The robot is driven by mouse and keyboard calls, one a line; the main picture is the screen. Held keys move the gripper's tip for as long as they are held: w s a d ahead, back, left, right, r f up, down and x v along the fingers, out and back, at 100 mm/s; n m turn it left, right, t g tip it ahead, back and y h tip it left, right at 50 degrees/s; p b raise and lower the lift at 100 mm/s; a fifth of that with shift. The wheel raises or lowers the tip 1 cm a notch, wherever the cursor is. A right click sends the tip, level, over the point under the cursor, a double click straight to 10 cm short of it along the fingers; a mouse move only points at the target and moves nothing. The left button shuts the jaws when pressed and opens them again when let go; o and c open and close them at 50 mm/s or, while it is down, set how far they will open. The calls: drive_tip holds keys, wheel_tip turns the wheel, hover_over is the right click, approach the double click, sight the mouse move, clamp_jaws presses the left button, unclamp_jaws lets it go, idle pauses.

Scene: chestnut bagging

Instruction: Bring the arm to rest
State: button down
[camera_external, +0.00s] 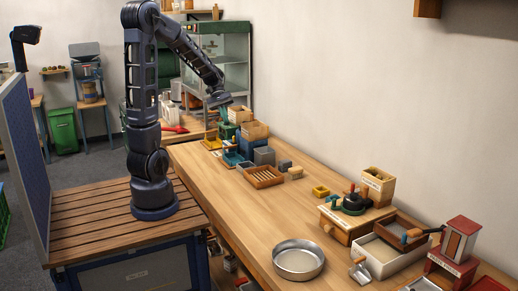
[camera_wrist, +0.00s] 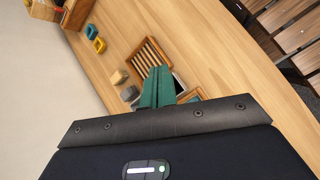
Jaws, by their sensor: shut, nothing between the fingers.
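My gripper (camera_external: 223,115) hangs from my arm above the far end of the long workbench (camera_external: 245,215). In the wrist view the two green fingers of my gripper (camera_wrist: 158,72) lie together with nothing between them. The arm rises from its base, bends at the top and slopes down to the right. From the external view I cannot tell how far the fingers are from the boxes behind and below them.
A round metal pan (camera_external: 298,259) is at the near end, beside a cream tray (camera_external: 378,257) and a red-topped stand (camera_external: 459,240). The bench middle is clear.

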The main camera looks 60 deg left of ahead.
drive_tip(key=s+d+r+m+t+y, duration=0.4)
drive_tip(key=s+d+r+m+y, duration=0.3)
drive_tip(key=s+d+m, duration=0.4)
drive_tip(key=shift+s+d+r, duration=0.25)
drive_tip(key=shift+s+r, duration=0.25)
drive_tip(key=shift+s, duration=1.05)
drive_tip(key=c, duration=2.2)
unclamp_jaws()
